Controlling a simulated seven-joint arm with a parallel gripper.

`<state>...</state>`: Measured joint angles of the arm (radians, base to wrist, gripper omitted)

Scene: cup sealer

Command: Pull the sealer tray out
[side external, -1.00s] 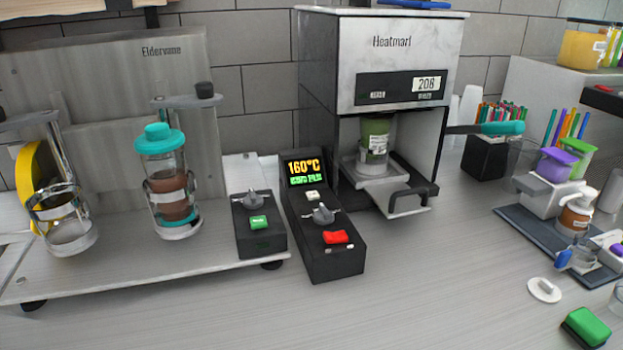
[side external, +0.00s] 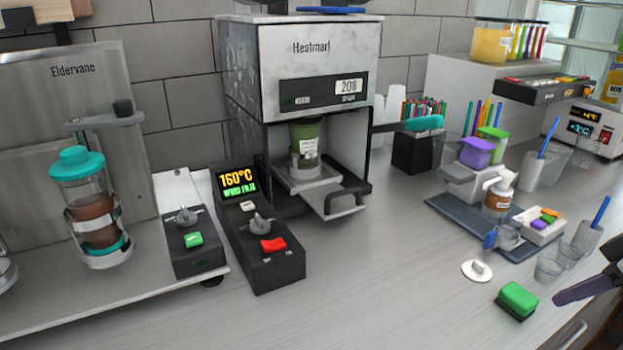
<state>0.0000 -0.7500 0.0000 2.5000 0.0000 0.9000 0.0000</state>
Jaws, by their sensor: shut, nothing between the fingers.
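The cup sealer (side external: 300,60), a grey box marked Heatmart, stands at the back centre. Its sealer tray (side external: 325,192) sits in the open bay, with the front part and dark loop handle (side external: 350,193) jutting out past the front. A cup with green contents (side external: 306,145) stands upright on the tray. A black lever with a teal grip (side external: 423,124) sticks out from the sealer's right side. My gripper (side external: 562,298) shows only partly at the right edge, dark and shut, with nothing held. It is well apart from the tray, to the right and nearer the camera.
A control box (side external: 262,245) with a red button and 160°C display stands left of the tray. A dark mat (side external: 460,212) with cups and a dispenser lies to the right. A green sponge (side external: 516,299) and white lid (side external: 476,270) lie in front. The counter before the tray is clear.

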